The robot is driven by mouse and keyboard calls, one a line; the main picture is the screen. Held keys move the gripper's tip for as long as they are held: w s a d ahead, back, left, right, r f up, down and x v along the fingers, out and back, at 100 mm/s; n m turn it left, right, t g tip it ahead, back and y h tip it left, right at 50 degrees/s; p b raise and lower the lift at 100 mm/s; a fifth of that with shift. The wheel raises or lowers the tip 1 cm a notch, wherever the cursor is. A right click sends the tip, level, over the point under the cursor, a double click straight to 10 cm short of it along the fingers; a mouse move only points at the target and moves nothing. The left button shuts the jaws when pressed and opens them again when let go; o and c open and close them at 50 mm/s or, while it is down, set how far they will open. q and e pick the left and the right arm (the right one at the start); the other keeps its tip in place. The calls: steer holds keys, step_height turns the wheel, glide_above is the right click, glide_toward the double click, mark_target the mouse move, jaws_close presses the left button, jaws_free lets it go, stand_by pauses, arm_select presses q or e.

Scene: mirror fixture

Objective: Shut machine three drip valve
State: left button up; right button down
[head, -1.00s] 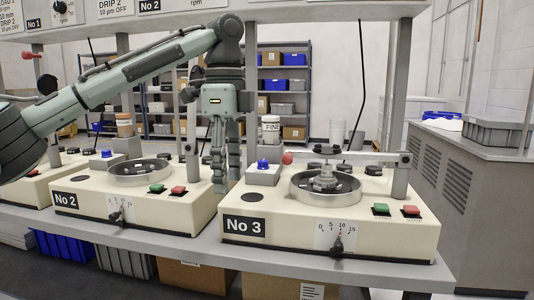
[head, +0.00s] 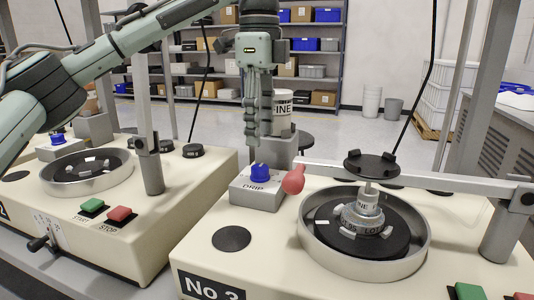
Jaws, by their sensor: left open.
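Machine No 3 (head: 215,262) is a cream box at the front right. Its drip valve is a blue knob (head: 260,173) on a small grey block marked DRIP (head: 256,195), at the machine's left rear. My left gripper (head: 258,138) hangs pointing down, in line with the knob and just above it in the picture. Its fingers look close together from this side, are empty, and do not appear to touch the knob. The exact depth between them is hard to tell. My right gripper is not in view.
A round lapping pan (head: 312,240) with a weight stands to the right. A tub labelled FINE (head: 283,103) is behind the gripper. Machine No 2 (head: 140,225) with its posts is on the left.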

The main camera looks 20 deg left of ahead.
mark_target(260, 167)
arm_select(q)
steer(key=f, duration=0.7)
steer(key=shift+s+f, duration=0.1)
steer(key=shift+s, duration=0.1)
jaws_close()
steer(key=shift+n, duration=0.4)
steer(key=n, duration=0.3)
steer(key=shift+n, duration=0.4)
steer(key=n, duration=1.3)
steer(key=shift+n, duration=0.3)
